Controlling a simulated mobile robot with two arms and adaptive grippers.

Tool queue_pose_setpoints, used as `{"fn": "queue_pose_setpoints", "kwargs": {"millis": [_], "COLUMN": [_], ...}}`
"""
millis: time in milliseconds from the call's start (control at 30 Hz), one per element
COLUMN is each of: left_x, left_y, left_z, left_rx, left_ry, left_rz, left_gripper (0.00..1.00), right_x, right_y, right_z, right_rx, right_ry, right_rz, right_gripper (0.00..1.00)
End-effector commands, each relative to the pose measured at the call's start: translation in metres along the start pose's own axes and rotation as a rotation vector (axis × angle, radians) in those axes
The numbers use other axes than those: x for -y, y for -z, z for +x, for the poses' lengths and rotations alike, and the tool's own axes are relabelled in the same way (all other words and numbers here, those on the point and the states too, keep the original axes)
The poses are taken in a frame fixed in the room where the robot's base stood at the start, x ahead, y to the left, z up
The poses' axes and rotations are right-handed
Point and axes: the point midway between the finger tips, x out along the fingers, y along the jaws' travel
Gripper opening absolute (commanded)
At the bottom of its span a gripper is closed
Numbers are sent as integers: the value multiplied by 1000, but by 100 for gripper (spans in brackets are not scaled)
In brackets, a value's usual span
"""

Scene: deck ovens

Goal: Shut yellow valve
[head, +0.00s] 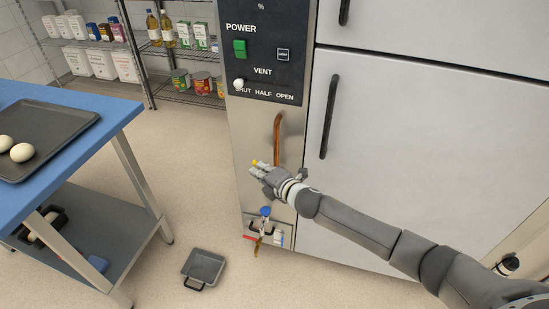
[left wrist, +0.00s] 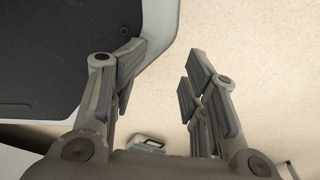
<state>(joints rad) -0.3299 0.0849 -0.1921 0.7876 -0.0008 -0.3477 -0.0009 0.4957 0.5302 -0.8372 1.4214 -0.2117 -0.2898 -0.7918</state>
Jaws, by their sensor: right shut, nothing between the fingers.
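The yellow valve (head: 256,162) shows only as a small yellow patch at the fingertips of my right gripper (head: 257,168), low on the steel oven front. The gripper hides the rest, so I cannot tell how its handle is turned or whether the fingers touch it. My right gripper is shut with nothing between its fingers; its arm comes in from the lower right. My left gripper (left wrist: 160,88) is open and empty in the left wrist view, its fingers wide apart; it is outside the head view.
Below are a blue valve (head: 265,211) and a red lever (head: 249,238). A copper-coloured pipe (head: 277,140) runs just above my right gripper. A grey pan (head: 204,267) lies on the floor.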

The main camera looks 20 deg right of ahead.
Motion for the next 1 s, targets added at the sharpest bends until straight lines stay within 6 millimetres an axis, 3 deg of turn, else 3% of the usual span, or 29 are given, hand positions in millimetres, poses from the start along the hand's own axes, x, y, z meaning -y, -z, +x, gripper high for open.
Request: {"fn": "queue_pose_setpoints", "kwargs": {"millis": [33, 300, 1000], "left_x": [0, 0, 1], "left_y": [-7, -28, -20], "left_z": [-14, -47, -134], "left_rx": [5, 11, 10], "left_ry": [-1, -2, -2], "left_rz": [1, 4, 4], "left_gripper": [40, 40, 40], "right_x": [-7, -4, 3], "right_y": [1, 9, 16], "right_z": [-5, -9, 1], "right_rx": [-1, -4, -1], "right_ry": [22, 132, 459], "right_rz": [-13, -83, -306], "right_gripper": [0, 0, 0]}}
